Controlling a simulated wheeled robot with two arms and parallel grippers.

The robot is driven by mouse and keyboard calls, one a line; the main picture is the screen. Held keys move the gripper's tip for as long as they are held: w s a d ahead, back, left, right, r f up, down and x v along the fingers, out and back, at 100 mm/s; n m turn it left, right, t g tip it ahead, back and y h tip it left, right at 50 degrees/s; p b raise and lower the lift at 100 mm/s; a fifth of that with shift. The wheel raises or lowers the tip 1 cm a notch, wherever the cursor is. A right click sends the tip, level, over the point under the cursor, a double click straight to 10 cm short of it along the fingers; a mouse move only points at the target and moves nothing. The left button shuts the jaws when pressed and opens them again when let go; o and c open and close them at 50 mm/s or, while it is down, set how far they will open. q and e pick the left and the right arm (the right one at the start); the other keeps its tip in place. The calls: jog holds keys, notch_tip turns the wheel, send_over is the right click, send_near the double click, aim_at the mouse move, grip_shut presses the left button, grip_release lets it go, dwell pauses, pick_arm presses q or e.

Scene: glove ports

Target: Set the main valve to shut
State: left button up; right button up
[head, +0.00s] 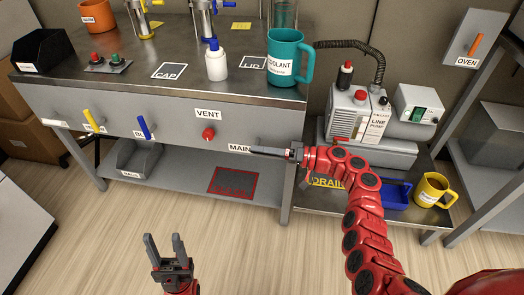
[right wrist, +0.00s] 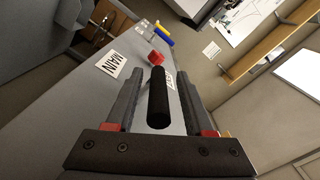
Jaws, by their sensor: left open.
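The main valve's black handle (right wrist: 158,98) stands between the two fingers of my right gripper in the right wrist view, pointing toward the camera, with a gap on each side. The MAIN label (right wrist: 110,64) is on the grey panel beside it. In the head view the MAIN label (head: 239,148) is partly covered by my right gripper (head: 268,151), which reaches in from the right at the bench's front panel. The valve itself cannot be made out there. My left gripper (head: 163,240) is open and empty above the floor, in front of the bench.
A red VENT knob (head: 208,133), a blue lever (head: 144,127) and a yellow lever (head: 92,120) are on the same panel. A teal coolant mug (head: 289,60) stands near the bench edge. A pump (head: 354,115) and a yellow jug (head: 431,189) are to the right.

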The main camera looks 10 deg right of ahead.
jog(key=shift+d, duration=0.15)
jog(key=p+v, duration=0.1)
jog(key=v, duration=1.6)
jog(key=shift+s+d+f, duration=0.1)
